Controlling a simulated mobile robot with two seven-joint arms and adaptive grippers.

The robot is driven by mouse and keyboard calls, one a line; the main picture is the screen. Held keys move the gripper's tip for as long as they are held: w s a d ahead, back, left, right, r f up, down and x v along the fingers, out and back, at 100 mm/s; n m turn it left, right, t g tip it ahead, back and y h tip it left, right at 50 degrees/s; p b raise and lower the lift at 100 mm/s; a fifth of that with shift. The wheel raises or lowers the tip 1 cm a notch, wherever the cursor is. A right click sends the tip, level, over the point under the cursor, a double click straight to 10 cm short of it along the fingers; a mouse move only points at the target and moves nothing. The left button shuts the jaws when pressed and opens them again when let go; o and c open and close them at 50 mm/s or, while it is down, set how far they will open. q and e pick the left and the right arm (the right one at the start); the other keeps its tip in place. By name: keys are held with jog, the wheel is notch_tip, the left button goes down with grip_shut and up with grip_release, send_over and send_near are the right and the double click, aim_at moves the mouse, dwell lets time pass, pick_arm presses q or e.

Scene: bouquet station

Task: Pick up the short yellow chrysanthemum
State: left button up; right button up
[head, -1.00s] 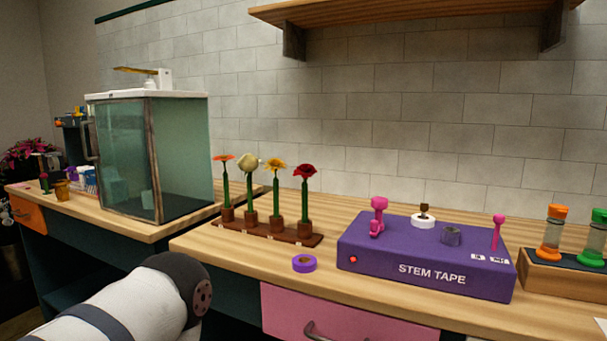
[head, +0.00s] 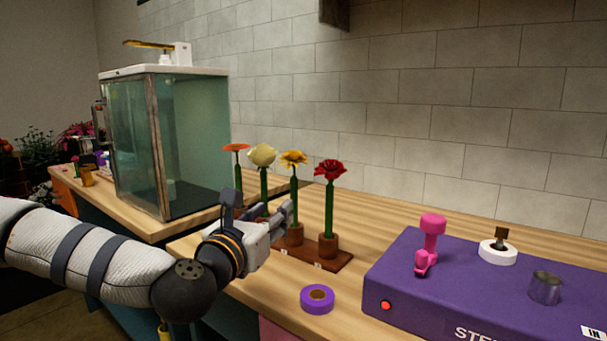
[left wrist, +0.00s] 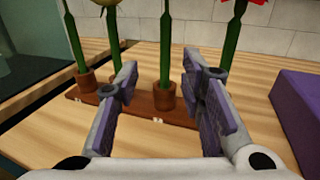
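The yellow chrysanthemum (head: 293,158) stands upright in a small brown cup on the wooden rack (head: 334,263), third from the left. In the left wrist view its green stem (left wrist: 166,48) rises between my fingers, beyond the palm; its head is out of the frame. My left gripper (head: 262,207) is open, empty and in front of the rack; it also shows in the left wrist view (left wrist: 162,68). In the head view it hides the lower parts of the left flowers. I cannot tell whether the stem is within finger reach. My right gripper is not in view.
An orange flower (head: 236,147) and a cream flower (head: 262,155) stand left of the chrysanthemum, a red flower (head: 330,170) right. A purple tape roll (head: 317,299) and the purple stem tape machine (head: 410,290) are to the right. A glass cabinet (head: 190,140) stands behind left.

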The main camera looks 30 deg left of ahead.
aim_at(294, 197)
pick_arm(q)
jog(key=x, duration=0.7)
jog(key=d+b+x, duration=0.1)
jog(key=x, duration=0.2)
jog(key=shift+w+f, duration=0.15)
jog(key=shift+w, duration=0.1)
jog(key=shift+a, duration=0.1)
grip_shut()
